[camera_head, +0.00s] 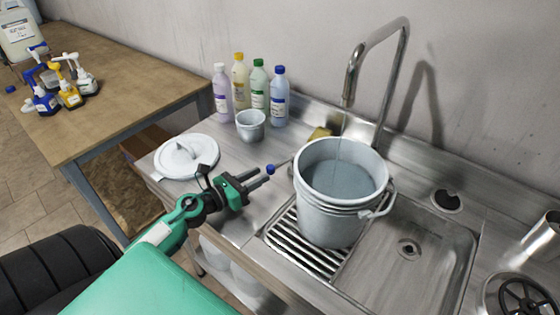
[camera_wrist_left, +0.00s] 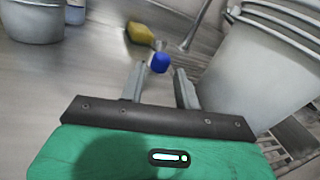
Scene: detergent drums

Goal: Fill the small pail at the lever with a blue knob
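The blue knob (camera_head: 270,169) sits on the end of a thin metal lever beside the large grey bucket. In the left wrist view the knob (camera_wrist_left: 159,62) shows between and just beyond my finger tips; contact cannot be told. My left gripper (camera_head: 263,178) is open, with its fingers apart and nothing held. A small grey pail (camera_head: 250,125) stands upright on the steel counter before the bottles; it also shows in the left wrist view (camera_wrist_left: 32,25). The large bucket (camera_head: 335,215) stands on the slatted grate under the spout, with water inside and a thin stream above it.
A tall metal faucet (camera_head: 382,75) rises behind the bucket. Several bottles (camera_head: 258,87) stand by the wall. A grey lid (camera_head: 187,157) lies at the counter's left, and a yellow sponge (camera_head: 320,133) lies behind. The sink basin (camera_head: 425,255) is right of the bucket.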

